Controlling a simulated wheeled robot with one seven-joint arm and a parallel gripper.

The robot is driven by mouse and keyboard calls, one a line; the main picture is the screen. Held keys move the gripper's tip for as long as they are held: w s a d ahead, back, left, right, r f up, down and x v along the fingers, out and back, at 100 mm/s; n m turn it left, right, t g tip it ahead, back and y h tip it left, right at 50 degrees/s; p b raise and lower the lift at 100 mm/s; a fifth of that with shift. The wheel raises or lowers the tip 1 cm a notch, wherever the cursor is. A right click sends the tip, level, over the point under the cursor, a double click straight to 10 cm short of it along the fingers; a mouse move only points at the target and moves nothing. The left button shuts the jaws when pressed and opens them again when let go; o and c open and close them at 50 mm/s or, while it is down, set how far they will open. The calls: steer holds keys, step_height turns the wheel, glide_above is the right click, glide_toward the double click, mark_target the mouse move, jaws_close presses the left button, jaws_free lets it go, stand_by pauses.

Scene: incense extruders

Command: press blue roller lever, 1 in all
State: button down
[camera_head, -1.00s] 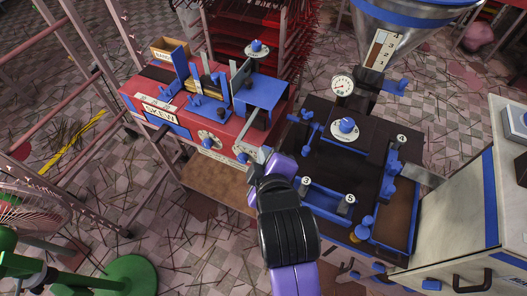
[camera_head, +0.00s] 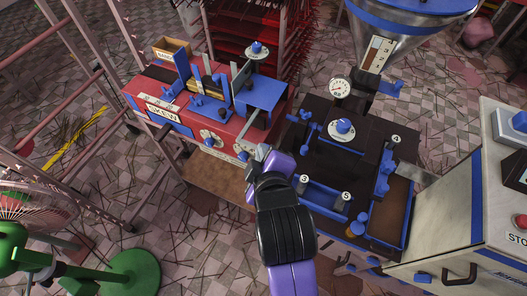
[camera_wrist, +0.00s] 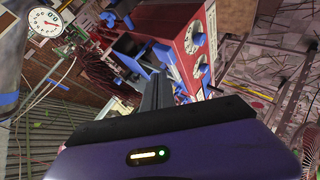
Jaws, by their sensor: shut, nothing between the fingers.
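My gripper (camera_head: 258,156) is shut and empty, at the front right end of the red machine (camera_head: 210,128). It is close to the machine's white dials with blue knobs (camera_head: 241,156); I cannot tell whether it touches anything. In the wrist view the dark finger (camera_wrist: 157,92) points toward the red machine's front, with the dials to its right. Several blue levers and bars show on top of the red machine (camera_head: 203,104) and on the dark machine (camera_head: 386,160). I cannot tell for sure which of them is the roller lever.
The dark machine (camera_head: 322,160) with a gauge (camera_head: 340,89) and hopper stands right of my gripper. A pale cabinet (camera_head: 460,230) is at the far right. A green fan (camera_head: 35,235) and pink rack (camera_head: 70,70) stand left. Open checkered floor lies in front, littered with sticks.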

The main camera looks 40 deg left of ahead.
steer(key=r+p, duration=0.2)
steer(key=s+r+p, duration=0.1)
steer(key=r, duration=0.1)
steer(key=shift+d+r+p, duration=0.1)
steer(key=shift+p, duration=0.25)
stand_by(0.7)
step_height(320, 180, up, 5)
steer(key=w+m+t+y, duration=0.1)
steer(key=m+t+y, duration=0.1)
steer(key=m, duration=0.1)
steer(key=s+d+m+t+h, duration=0.25)
steer(key=d+m+t, duration=0.35)
steer(key=d+m, duration=0.9)
steer(key=s+d+f+m+h, duration=0.1)
steer(key=s+d+h, duration=0.3)
steer(key=s+d, duration=0.6)
steer(key=s+d+f+m+g+h+b, duration=0.1)
steer(key=s+d+f+m+h, duration=0.1)
steer(key=s+d, duration=0.8)
steer(key=d+f+h, duration=0.1)
steer(key=d+h, duration=0.1)
steer(key=d, duration=0.4)
steer(key=shift+s+d+f, duration=0.15)
steer(key=shift+d+f, duration=0.05)
steer(key=shift+d, duration=0.1)
